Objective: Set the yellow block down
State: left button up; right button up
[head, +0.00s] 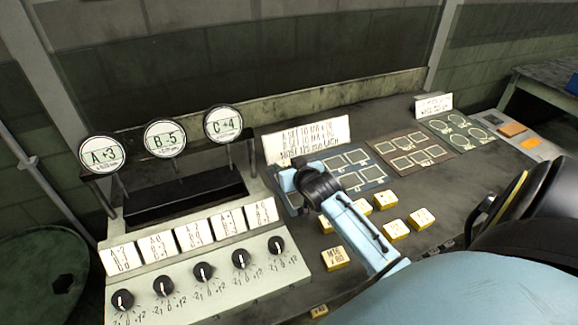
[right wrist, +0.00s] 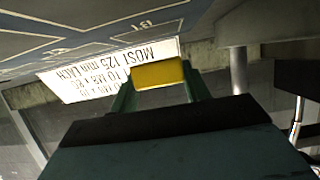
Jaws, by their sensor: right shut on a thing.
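My right gripper (head: 288,180) is over the left part of the blue-grey board (head: 368,173), just in front of a white text sign (head: 307,139). In the right wrist view its two green fingers (right wrist: 158,82) are shut on a yellow block (right wrist: 158,74). The head view hides this block behind the gripper. I cannot tell whether the block touches the board. White outlined slots of the board (right wrist: 75,45) show at the upper left of the wrist view. My left gripper is not in view.
Several other yellow blocks (head: 396,230) lie on the dark bench in front of the board. A brown board (head: 411,150) and a green board (head: 459,131) lie to the right. A knob panel (head: 205,287) and round gauges (head: 165,139) stand at left.

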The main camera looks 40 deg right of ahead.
jog(key=shift+f, duration=0.55)
jog(key=shift+s, duration=0.1)
